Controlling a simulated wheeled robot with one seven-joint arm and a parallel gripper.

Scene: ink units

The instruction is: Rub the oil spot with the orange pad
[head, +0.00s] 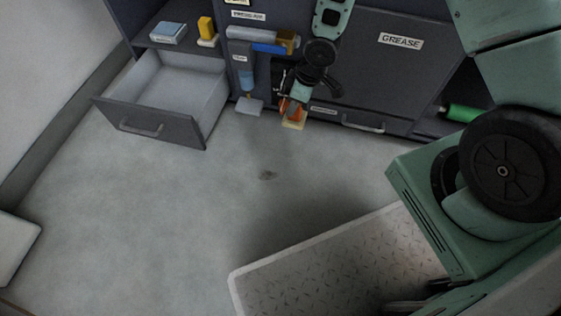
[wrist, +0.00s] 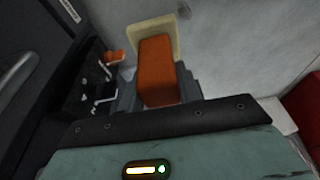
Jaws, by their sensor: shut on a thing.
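The oil spot (head: 267,175) is a small dark smudge on the grey floor in the head view. The orange pad (head: 293,121) has an orange block on a cream base and is by the cabinet front. In the wrist view the orange pad (wrist: 157,65) sits between the two fingers of my gripper (wrist: 157,88), which is shut on its orange block. My gripper (head: 297,103) is above and behind the spot in the head view, apart from it. The fingertips are partly hidden by the pad and the dim light.
An open drawer (head: 143,127) juts out at the left, below a shelf with a blue box (head: 168,33) and a yellow thing (head: 207,30). Tools hang on the cabinet, including a blue brush (head: 248,90). A green roll (head: 466,114) lies at right. The floor around the spot is clear.

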